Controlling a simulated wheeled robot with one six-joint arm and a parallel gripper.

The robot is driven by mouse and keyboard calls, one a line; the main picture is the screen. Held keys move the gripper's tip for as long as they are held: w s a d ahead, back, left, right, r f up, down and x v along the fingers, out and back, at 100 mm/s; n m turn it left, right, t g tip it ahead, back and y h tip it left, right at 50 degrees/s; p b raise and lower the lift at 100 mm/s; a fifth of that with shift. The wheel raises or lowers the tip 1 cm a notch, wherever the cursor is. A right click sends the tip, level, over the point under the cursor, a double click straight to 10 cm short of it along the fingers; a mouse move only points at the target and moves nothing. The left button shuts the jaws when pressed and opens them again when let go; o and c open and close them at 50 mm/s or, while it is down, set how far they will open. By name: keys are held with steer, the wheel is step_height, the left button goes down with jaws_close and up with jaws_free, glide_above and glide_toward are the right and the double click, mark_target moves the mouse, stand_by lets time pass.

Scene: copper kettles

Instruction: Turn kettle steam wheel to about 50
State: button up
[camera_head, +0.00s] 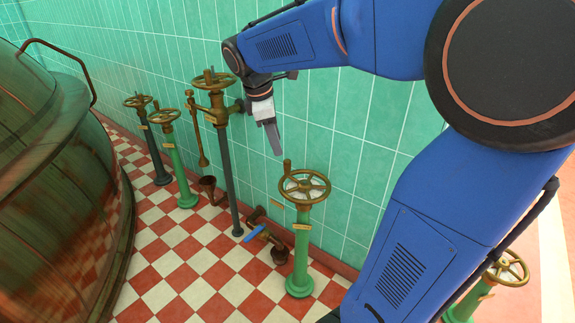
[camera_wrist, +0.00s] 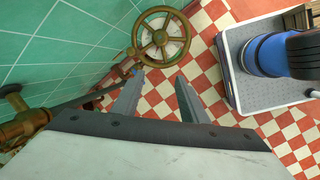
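Several brass handwheels on pillars stand along the green tiled wall. The nearest brass wheel (camera_head: 304,187) tops a green pillar (camera_head: 301,250) and also shows in the wrist view (camera_wrist: 160,38). Other wheels are the tall pipe's wheel (camera_head: 213,79), the far-left wheel (camera_head: 138,101), the left green pillar's wheel (camera_head: 163,117) and one at the lower right (camera_head: 508,268). Plates on the pillars are too small to read, so I cannot tell which is the kettle steam wheel. My gripper (camera_wrist: 160,78) is open and empty, above and left of the nearest wheel, fingers pointing down, apart from it.
A large copper kettle (camera_head: 50,190) fills the left. A valve with a blue lever (camera_head: 255,233) lies low by the wall, left of the nearest pillar. A brass pipe and valve (camera_wrist: 20,122) are close on the wrist view's left. Checkered floor is open between kettle and pillars.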

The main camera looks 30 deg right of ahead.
mark_target(285, 161)
steer(key=w+d+n+g+h, duration=0.15)
steer(key=w+n, duration=0.25)
steer(key=w, duration=0.5)
steer(key=x, duration=1.8)
steer(key=shift+d, duration=0.1)
jaws_close()
